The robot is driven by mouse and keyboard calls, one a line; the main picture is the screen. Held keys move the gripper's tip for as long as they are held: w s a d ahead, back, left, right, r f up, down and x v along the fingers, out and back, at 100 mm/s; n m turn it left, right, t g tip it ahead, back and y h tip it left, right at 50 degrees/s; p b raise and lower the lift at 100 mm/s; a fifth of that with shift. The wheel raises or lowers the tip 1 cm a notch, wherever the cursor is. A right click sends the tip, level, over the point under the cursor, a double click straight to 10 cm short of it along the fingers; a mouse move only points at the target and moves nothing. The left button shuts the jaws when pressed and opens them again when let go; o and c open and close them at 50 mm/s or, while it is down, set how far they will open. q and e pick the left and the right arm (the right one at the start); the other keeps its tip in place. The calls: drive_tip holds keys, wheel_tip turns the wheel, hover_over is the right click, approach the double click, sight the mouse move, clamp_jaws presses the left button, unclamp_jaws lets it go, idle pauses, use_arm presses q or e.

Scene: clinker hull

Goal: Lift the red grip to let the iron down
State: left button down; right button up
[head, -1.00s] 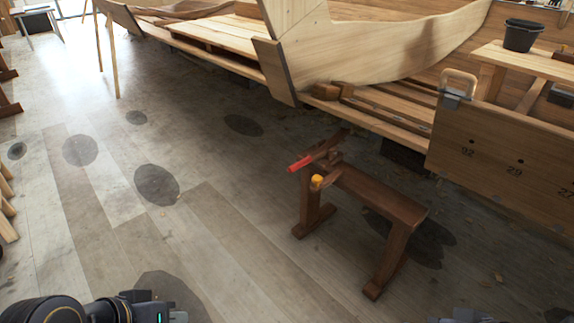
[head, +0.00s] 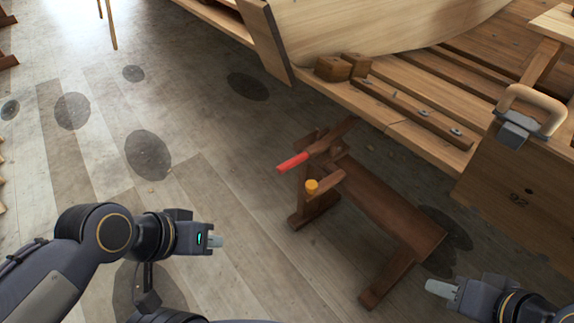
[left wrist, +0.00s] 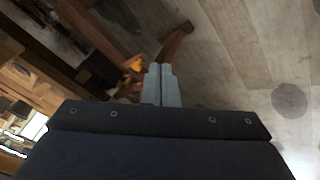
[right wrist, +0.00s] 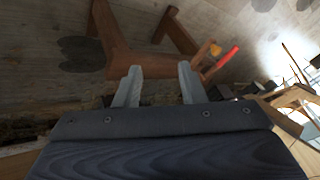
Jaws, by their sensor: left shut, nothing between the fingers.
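The red grip (head: 292,163) is the end of a dark lever at the left end of a low brown wooden bench (head: 390,205). An orange knob (head: 311,187) stands just below it. The red grip also shows in the right wrist view (right wrist: 228,56). I cannot make out the iron for certain. My left gripper (head: 216,241) is shut and empty, left of and nearer than the grip, above the floor. My right gripper (head: 440,288) is empty, near the bench's right end and apart from it; its fingers stand apart in the right wrist view (right wrist: 160,72).
The wooden hull (head: 390,25) and its plank staging (head: 420,115) lie behind the bench. The floor left of the bench is clear, with dark round patches.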

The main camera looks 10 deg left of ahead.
use_arm(q)
drive_tip(key=shift+w+d, duration=0.1)
drive_tip(key=shift+w, duration=0.05)
use_arm(e)
drive_tip(key=shift+w, duration=0.15)
drive_tip(key=shift+o, duration=0.4)
drive_tip(key=shift+o, duration=0.7)
use_arm(q)
drive_tip(key=w+d+f+n+h+b, duration=0.2)
drive_tip(key=w+f+n+h, duration=0.15)
drive_tip(key=w+n, duration=0.3)
drive_tip(key=w+d+f+n+h+b, duration=0.25)
drive_tip(key=w+n+h, duration=0.2)
drive_tip(key=w, duration=0.25)
drive_tip(key=w+a+f+n+t+y, duration=0.2)
drive_tip(key=w+a+f+n+t, duration=0.1)
drive_tip(key=f+n, duration=0.4)
drive_tip(key=w+a+f+n+t+y+b, duration=0.1)
drive_tip(key=w+a+f+n+t, duration=0.2)
drive_tip(key=w+a+f+n, duration=0.3)
wheel_tip(320, 180, down, 2)
drive_tip(key=shift+w+f+n+y+b, duration=0.2)
drive_tip(key=shift+w+n+y+b, duration=0.3)
drive_tip(key=shift+w, duration=0.65)
use_arm(e)
wheel_tip(320, 180, down, 6)
